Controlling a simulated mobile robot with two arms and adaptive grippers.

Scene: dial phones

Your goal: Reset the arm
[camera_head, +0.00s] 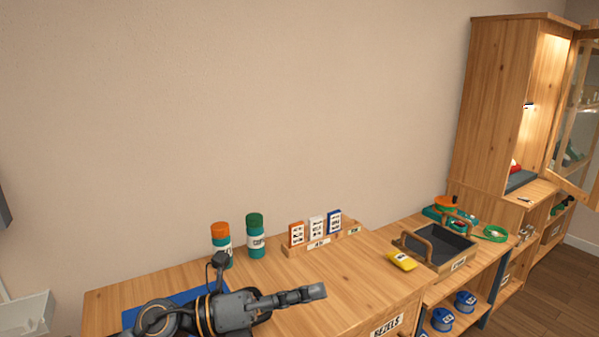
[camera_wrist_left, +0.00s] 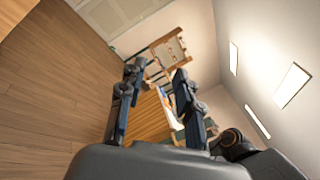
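My left gripper (camera_head: 312,293) reaches in low in the head view, over the wooden counter (camera_head: 350,285), pointing right. Seen from the side there, its fingers overlap. In the left wrist view its two dark fingers (camera_wrist_left: 158,82) stand apart with nothing between them, so it is open and empty. My right gripper does not show in either view.
An orange-lidded canister (camera_head: 221,245) and a green-lidded canister (camera_head: 255,236) stand behind my arm. A card rack (camera_head: 318,243), a yellow packet (camera_head: 402,261) and a handled tray (camera_head: 437,262) are to the right. A tall cabinet (camera_head: 497,105) stands open at far right.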

